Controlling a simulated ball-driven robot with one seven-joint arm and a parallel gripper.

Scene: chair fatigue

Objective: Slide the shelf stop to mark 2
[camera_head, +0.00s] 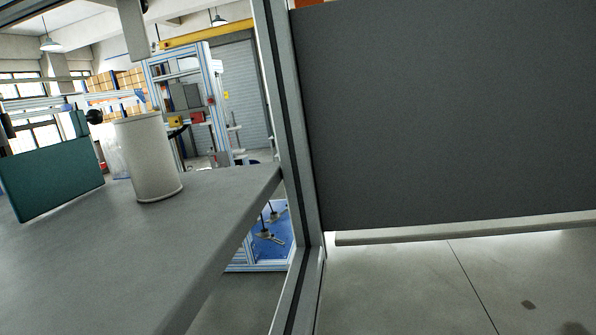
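A grey shelf (110,260) fills the lower left. A teal upright plate (52,178) stands on it at the far left, with a black round knob (94,116) by its upper right corner. This may be the shelf stop, but I cannot tell for sure. A pale grey cylinder (152,158) stands upright on the shelf, just right of the plate. No mark 2 or other numbered mark is readable. A grey flat piece (131,28) hangs down at the top left; I cannot tell what it belongs to. My gripper is not recognisable in view.
A metal frame post (291,130) rises right of the shelf's edge. A large dark grey panel (450,115) blocks the right side, with a pale bar (465,230) below it. Open concrete floor (430,290) shows beneath. A blue-and-silver test frame (210,100) stands behind.

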